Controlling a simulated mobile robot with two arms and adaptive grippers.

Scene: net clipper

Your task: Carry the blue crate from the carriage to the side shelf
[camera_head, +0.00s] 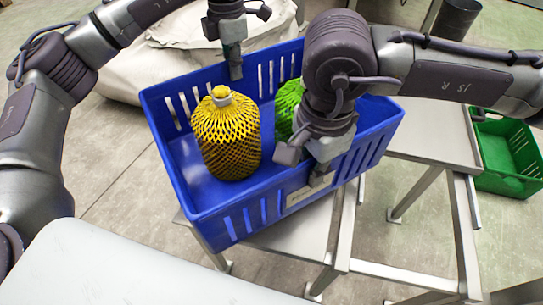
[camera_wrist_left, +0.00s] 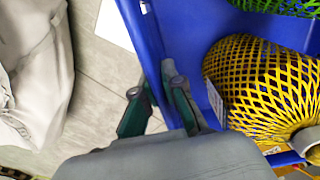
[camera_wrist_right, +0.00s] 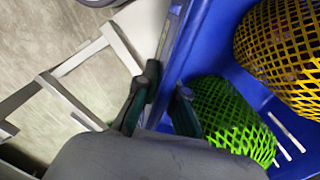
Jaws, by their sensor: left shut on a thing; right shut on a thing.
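The blue crate (camera_head: 215,217) has slotted walls and holds a yellow netted bundle (camera_head: 228,140) and a green netted bundle (camera_head: 287,105). My left gripper (camera_head: 235,68) is shut on the crate's far wall; in the left wrist view its fingers (camera_wrist_left: 163,105) straddle the blue wall. My right gripper (camera_head: 318,178) is shut on the near right wall, and in the right wrist view its fingers (camera_wrist_right: 165,105) straddle that wall. The right arm partly hides the green bundle. The crate is over a grey metal surface (camera_head: 300,232); I cannot tell whether it touches it.
A metal-framed table (camera_head: 430,140) stands to the right, with a green crate (camera_head: 505,160) on the floor beyond it. Pale sacks (camera_head: 135,65) lie behind on the left. A dark bin (camera_head: 457,18) stands at the back right. A white surface (camera_head: 130,270) fills the bottom left.

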